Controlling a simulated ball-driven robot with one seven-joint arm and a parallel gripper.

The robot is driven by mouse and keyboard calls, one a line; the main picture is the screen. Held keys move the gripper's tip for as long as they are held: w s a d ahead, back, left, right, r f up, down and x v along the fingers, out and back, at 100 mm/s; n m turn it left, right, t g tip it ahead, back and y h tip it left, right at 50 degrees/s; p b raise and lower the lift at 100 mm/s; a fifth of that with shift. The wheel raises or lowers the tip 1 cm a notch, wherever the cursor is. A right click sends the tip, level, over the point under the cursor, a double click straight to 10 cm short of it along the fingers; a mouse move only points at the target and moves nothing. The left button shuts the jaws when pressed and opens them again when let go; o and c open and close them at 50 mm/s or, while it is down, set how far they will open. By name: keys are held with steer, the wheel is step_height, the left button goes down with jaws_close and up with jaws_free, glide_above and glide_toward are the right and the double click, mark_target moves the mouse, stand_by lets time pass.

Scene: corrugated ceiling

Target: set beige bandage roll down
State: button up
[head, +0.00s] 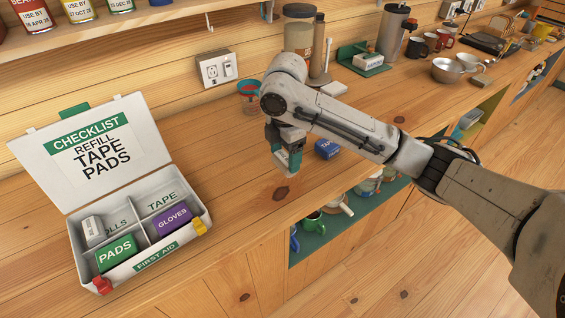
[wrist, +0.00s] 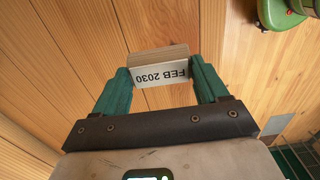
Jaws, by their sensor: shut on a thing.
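My gripper (head: 287,158) is shut on the beige bandage roll (wrist: 160,67), which shows as a block with a pale label reading "FEB 2030" between my green fingers in the wrist view. In the head view the roll is mostly hidden by the fingers. My gripper points down over the wooden counter (head: 235,150), near its front edge and right of the first aid case. I cannot tell whether the roll touches the counter. The open white first aid case (head: 140,260) stands at the left, with a "CHECKLIST REFILL TAPE PADS" lid (head: 95,145).
The case holds a white roll (head: 93,231), green pads box (head: 117,252) and purple gloves box (head: 173,218); its tape compartment (head: 163,200) looks empty. A blue box (head: 327,149) lies right of my gripper, and a red-and-blue cup (head: 250,97) behind. Counter between case and gripper is clear.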

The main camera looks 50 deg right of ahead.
mark_target(282, 153)
steer(key=shift+w+d+f, duration=0.2)
steer(key=shift+w+f, duration=0.25)
steer(key=shift+f, duration=0.15)
steer(key=f, duration=0.1)
steer(key=f+p, duration=0.1)
steer(key=shift+w+d+f, duration=0.15)
steer(key=shift+w+f, duration=0.1)
steer(key=shift+f, duration=0.6)
steer(key=shift+f, duration=0.2)
steer(key=o, duration=1.3)
steer(key=shift+r, duration=0.1)
step_height(282, 153, up, 12)
steer(key=shift+r+b, duration=0.15)
steer(key=shift+b, duration=0.4)
